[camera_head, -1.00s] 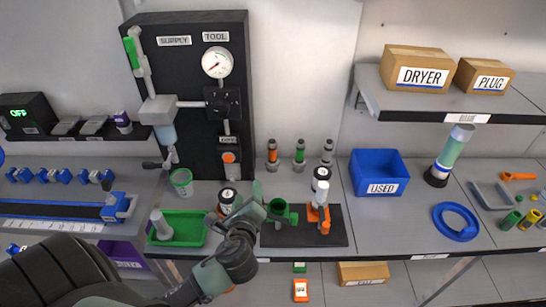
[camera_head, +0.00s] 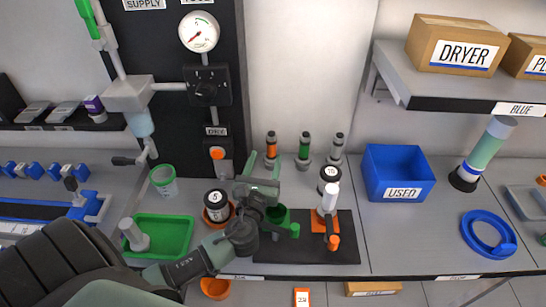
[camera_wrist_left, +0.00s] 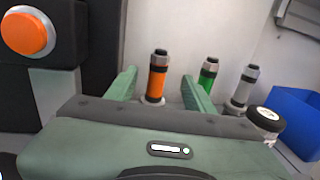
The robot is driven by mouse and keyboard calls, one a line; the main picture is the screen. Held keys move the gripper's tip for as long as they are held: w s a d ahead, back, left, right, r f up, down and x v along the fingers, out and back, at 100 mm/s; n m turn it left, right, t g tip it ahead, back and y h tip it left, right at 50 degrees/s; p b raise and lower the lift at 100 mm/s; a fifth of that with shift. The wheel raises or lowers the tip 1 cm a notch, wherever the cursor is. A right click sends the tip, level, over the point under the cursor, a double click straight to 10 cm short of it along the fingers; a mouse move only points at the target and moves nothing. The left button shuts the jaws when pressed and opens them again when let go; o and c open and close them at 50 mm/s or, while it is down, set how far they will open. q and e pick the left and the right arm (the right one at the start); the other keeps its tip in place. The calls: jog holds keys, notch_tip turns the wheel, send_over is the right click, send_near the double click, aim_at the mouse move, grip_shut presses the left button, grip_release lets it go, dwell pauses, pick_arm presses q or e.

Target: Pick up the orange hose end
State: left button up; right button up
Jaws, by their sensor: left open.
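The orange hose end (camera_head: 271,145) stands upright at the back of the bench, at the left of a row with a green hose end (camera_head: 304,146) and a grey one (camera_head: 337,148). In the left wrist view the orange hose end (camera_wrist_left: 158,80) shows in the gap between the two fingers, its dark collar above and light base below. My left gripper (camera_head: 265,166) is open and empty, just in front of it. The wrist view shows no clear contact of the fingers (camera_wrist_left: 159,88) with it. My right gripper is not in view.
A black supply panel with a gauge (camera_head: 199,32) rises at the left, close to my gripper. A black mat (camera_head: 345,250) holds green and orange fittings below my gripper. A blue USED bin (camera_head: 399,173) stands at the right. A green tray (camera_head: 180,236) lies at the left.

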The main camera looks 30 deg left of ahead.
aim_at(271, 145)
pick_arm(q)
jog(key=x, duration=0.2)
jog(key=shift+w+a+f, duration=0.1)
jog(key=shift+w+f, duration=0.1)
jog(key=shift+f, duration=0.05)
jog(key=shift+w+a+p, duration=0.25)
jog(key=shift+w+p, duration=0.15)
jog(key=shift+w, duration=0.2)
jog(key=x, duration=0.4)
jog(key=shift+w+a+f+p, duration=0.1)
jog(key=shift+w+f+p, duration=0.1)
jog(key=shift+f+p, duration=0.15)
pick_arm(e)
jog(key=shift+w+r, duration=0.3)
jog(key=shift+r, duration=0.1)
pick_arm(q)
jog(key=shift+c, duration=0.3)
grip_shut()
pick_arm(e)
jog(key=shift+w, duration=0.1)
